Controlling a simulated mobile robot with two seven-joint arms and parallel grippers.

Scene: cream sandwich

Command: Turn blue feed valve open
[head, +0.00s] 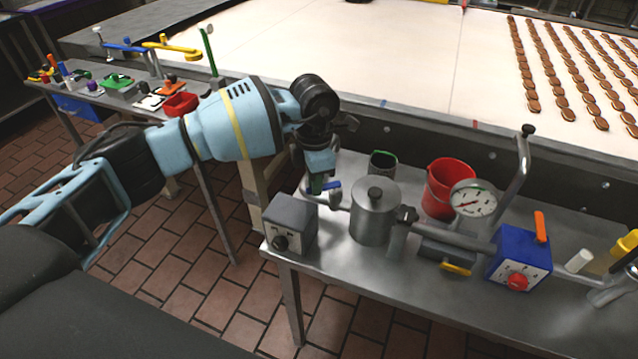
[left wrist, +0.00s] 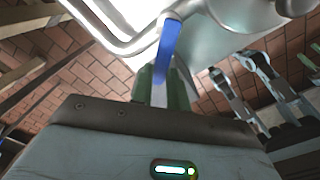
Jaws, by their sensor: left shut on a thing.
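The blue feed valve handle (head: 333,185) is a small blue lever on the pipework at the left end of the metal table, left of a steel pot (head: 375,212). My left gripper (head: 317,186) reaches down to it from above. In the left wrist view the blue handle (left wrist: 168,45) rises from between the green fingers of my left gripper (left wrist: 160,88), which are shut on it. The fingers hide the handle's lower part. My right gripper does not show clearly in either view.
A grey box with a knob (head: 290,226) stands close in front of the valve. The conveyor (head: 430,60) runs behind.

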